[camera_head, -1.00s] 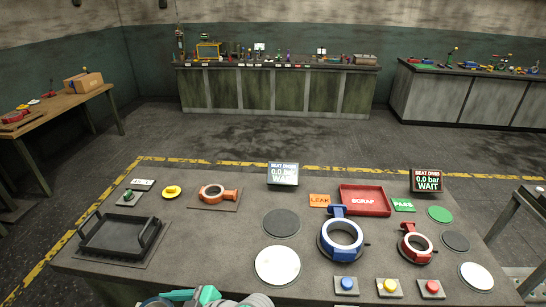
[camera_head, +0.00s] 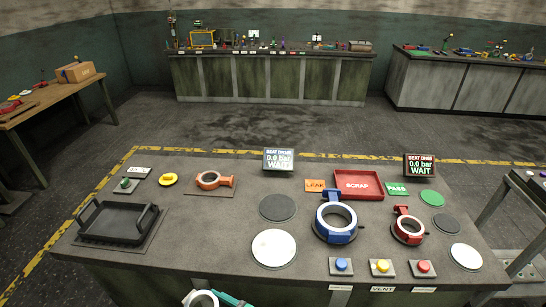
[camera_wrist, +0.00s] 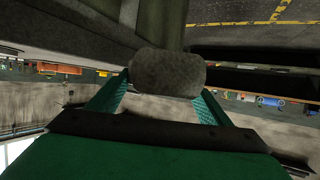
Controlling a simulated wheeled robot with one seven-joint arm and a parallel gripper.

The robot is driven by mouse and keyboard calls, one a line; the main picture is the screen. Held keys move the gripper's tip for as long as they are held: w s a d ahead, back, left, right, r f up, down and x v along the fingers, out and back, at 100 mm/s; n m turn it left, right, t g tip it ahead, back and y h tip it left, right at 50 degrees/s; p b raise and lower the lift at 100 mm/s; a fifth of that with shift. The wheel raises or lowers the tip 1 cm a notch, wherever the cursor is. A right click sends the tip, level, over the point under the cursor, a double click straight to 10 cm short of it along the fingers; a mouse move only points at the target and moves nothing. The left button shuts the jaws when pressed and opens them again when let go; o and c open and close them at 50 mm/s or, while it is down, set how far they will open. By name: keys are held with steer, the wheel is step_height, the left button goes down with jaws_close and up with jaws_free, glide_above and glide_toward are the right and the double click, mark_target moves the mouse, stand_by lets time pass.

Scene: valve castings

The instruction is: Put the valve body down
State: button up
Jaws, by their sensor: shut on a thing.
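My gripper (camera_wrist: 166,84) is shut on a rough grey piece, the valve body (camera_wrist: 168,72), held between its two green fingers in the wrist view. Only one side of the piece shows there, so its full shape is hidden. In the head view, the teal end of my gripper (camera_head: 230,300) shows at the bottom edge, in front of the workbench (camera_head: 205,235). A pale round part shows beside it; I cannot tell whether that is the valve body.
A black tray (camera_head: 119,222) stands at the bench's left. A blue ring fixture (camera_head: 334,219), a smaller red one (camera_head: 407,228), a red scrap tray (camera_head: 371,183) and buttons fill the right. Flat discs, one white (camera_head: 273,248), one dark (camera_head: 277,208), lie mid-bench. The left middle is clear.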

steer(key=w+d+f+m+t+h, duration=0.3)
steer(key=d+f+m+h, duration=0.2)
steer(key=d+f, duration=0.4)
steer(key=w+d+f+m+t+h, duration=0.3)
steer(key=d+f+m+h, duration=0.3)
steer(key=d+f, duration=0.3)
step_height(320, 180, down, 3)
steer(key=shift+d+r, duration=0.1)
steer(key=shift+d, duration=0.15)
steer(key=shift+w, duration=0.1)
steer(key=shift+a, duration=0.2)
steer(key=shift+d, duration=0.2)
